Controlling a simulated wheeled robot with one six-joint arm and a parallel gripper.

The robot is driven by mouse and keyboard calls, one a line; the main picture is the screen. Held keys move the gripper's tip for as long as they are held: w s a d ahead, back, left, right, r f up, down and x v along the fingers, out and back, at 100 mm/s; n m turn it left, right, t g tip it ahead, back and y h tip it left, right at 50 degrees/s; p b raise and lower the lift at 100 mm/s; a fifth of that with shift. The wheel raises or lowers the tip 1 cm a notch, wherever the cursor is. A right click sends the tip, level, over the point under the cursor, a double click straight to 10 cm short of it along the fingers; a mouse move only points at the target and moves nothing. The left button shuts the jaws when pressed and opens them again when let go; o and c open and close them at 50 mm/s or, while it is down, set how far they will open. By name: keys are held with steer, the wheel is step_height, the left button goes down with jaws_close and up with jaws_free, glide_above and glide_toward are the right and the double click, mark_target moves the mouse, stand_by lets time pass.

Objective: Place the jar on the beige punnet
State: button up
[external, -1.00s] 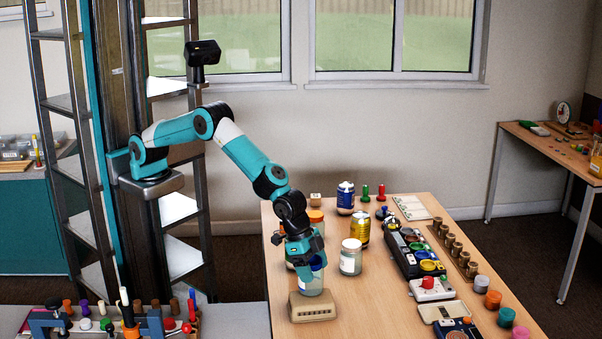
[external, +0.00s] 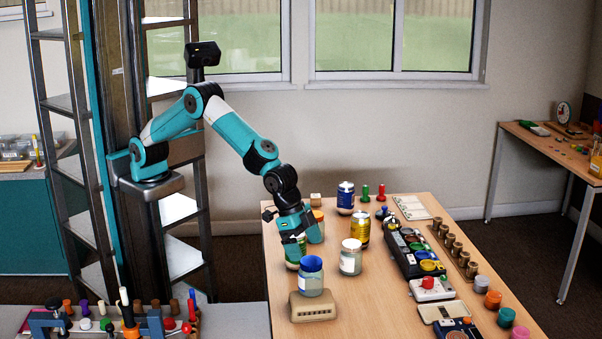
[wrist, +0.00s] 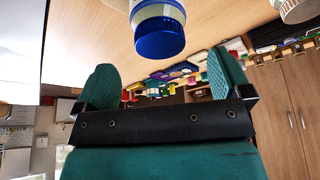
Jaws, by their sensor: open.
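The jar with a blue lid (external: 311,276) stands upright on the beige punnet (external: 312,310) at the near left of the table. Its base meets the punnet's top. In the wrist view the blue lid (wrist: 160,40) shows at the top, beyond the fingers and apart from them. My gripper (external: 296,240) is open and empty, above and behind the jar. Its two green fingers are spread wide in the wrist view (wrist: 164,80).
A white-lidded jar (external: 351,262) is right of the blue-lidded one. A yellow can (external: 361,233) and blue can (external: 345,198) stand farther back. Bare wood lies right of the punnet.

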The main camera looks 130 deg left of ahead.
steer(key=s+a+r+n+g+y, duration=0.1)
steer(key=s+a+r, duration=0.4)
steer(key=s, duration=0.4)
steer(key=s+a+r+n+y, duration=0.1)
steer(key=s+a+r, duration=0.2)
steer(key=s+r, duration=0.5)
steer(key=s+a+r+n+g+y, duration=0.1)
steer(key=s+a+n+g, duration=0.2)
steer(key=s, duration=2.5)
steer(key=shift+s+a+y, duration=0.25)
steer(key=shift+a+y, duration=0.05)
steer(key=shift+a, duration=0.35)
